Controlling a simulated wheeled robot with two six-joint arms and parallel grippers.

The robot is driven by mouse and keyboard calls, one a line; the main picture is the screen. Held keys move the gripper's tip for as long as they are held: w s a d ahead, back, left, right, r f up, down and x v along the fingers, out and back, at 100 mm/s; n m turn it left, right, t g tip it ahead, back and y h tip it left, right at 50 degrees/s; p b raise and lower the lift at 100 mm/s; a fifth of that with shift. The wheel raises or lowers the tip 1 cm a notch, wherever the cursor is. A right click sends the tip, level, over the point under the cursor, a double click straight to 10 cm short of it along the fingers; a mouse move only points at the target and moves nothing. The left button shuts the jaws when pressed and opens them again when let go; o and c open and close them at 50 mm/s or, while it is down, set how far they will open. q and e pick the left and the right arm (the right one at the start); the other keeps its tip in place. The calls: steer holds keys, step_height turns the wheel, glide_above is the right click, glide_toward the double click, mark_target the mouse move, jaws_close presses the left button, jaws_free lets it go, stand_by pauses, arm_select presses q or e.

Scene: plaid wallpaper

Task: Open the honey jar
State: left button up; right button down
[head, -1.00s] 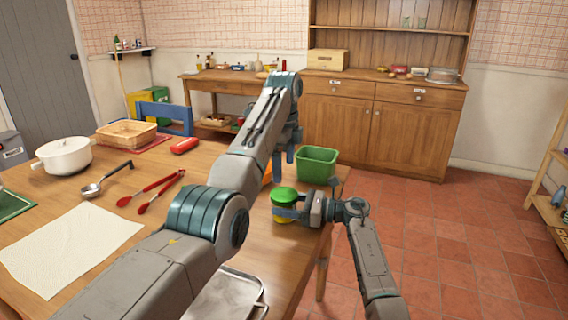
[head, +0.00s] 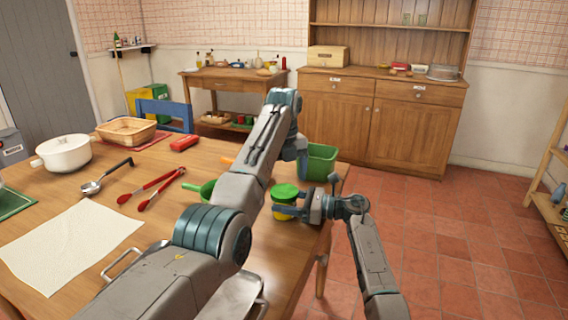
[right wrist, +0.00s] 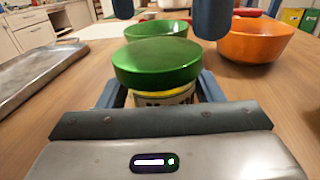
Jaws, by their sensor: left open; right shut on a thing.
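The honey jar (head: 282,217) stands upright near the right edge of the table, with a yellow body and a wide green lid (head: 286,191). My right gripper (head: 296,212) is shut around the jar's body below the lid. In the right wrist view its fingers flank the jar (right wrist: 165,97), and the lid (right wrist: 157,62) sits on top. My left gripper (right wrist: 168,12) is open, its two dark blue fingers pointing down above and beyond the lid without touching it. In the head view, my left arm partly hides its fingers.
A green bowl (right wrist: 156,29) and an orange bowl (right wrist: 256,40) stand just behind the jar. A green bin (head: 321,162) is behind it in the head view. A metal tray (right wrist: 38,58), red tongs (head: 152,190), a ladle (head: 105,178) and a white pot (head: 64,153) occupy other parts of the table.

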mark_target(284, 190)
arm_select(q)
steer(key=shift+f, duration=1.8)
